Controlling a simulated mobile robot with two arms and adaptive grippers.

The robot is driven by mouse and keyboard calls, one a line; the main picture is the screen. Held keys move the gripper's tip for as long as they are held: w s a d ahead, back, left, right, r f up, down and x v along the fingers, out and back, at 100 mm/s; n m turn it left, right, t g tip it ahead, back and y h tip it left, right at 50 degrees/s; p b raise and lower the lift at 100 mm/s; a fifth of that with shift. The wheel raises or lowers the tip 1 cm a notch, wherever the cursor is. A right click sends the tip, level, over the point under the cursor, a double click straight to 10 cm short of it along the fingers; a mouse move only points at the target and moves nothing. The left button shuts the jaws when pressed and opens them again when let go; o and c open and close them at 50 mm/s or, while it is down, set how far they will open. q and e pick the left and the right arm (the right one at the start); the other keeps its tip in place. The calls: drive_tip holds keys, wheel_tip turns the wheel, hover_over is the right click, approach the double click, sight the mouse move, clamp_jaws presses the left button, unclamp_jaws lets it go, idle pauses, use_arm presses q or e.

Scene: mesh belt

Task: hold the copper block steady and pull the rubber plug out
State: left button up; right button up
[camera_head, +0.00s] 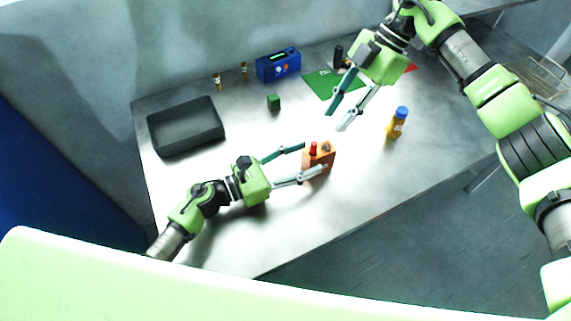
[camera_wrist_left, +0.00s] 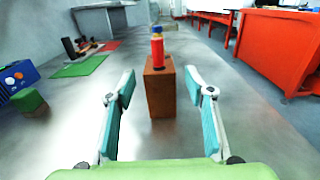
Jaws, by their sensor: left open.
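The copper block (camera_head: 326,158) stands upright on the grey table, with the red rubber plug (camera_head: 313,148) in its top. In the left wrist view the block (camera_wrist_left: 160,94) is straight ahead and the plug (camera_wrist_left: 157,52) sticks up from it. My left gripper (camera_head: 314,157) is open, its fingers reaching toward the block from the left, one on each side. In the left wrist view gaps show between the block and both fingers (camera_wrist_left: 160,82). My right gripper (camera_head: 335,121) is open and empty, above and behind the block, fingers pointing down-left.
A yellow bottle with a blue cap (camera_head: 397,124) stands right of the block. A dark tray (camera_head: 187,151) is at the left. A green cube (camera_head: 273,102), a blue box (camera_head: 278,65), two small vials and a green mat (camera_head: 322,86) lie toward the back. The front table area is clear.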

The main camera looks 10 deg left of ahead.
sight(332, 147)
use_arm(q)
drive_tip(key=x, duration=0.7)
drive_tip(key=shift+w+d, duration=0.15)
drive_tip(key=shift+c, duration=0.5)
drive_tip(key=shift+c, duration=0.6)
drive_tip(key=c, duration=1.1)
drive_tip(key=shift+c, duration=0.2)
